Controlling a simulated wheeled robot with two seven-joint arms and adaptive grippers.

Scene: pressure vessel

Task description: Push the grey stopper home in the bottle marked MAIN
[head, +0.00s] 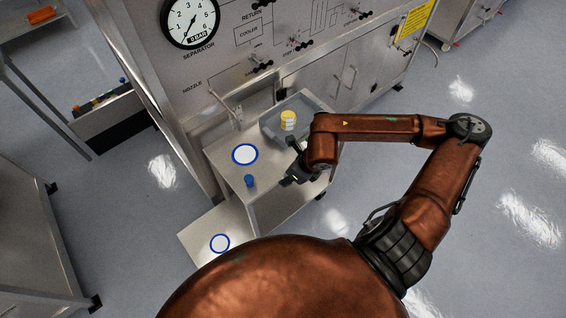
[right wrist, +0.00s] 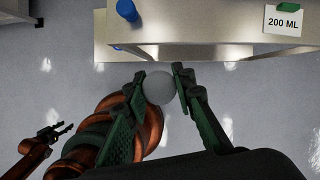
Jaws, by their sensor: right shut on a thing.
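My right gripper (head: 290,180) is beside the front right edge of the steel shelf in the head view. In the right wrist view its fingers (right wrist: 158,74) are shut on a round, pale grey thing, which looks like the grey stopper (right wrist: 159,88). A small blue object (head: 249,181) stands on the shelf, left of the gripper; a blue object (right wrist: 127,10) also shows in the right wrist view. No bottle marked MAIN can be read. My left gripper (right wrist: 63,131) shows at the left of the right wrist view, fingers apart and empty.
The shelf (head: 222,158) has a blue-ringed white disc (head: 245,154). A grey tray (head: 270,132) holds a yellow-and-white container (head: 288,120). A lower plate (head: 195,238) has another blue ring (head: 220,243). A 200 ML card (right wrist: 284,22) hangs at the steel edge.

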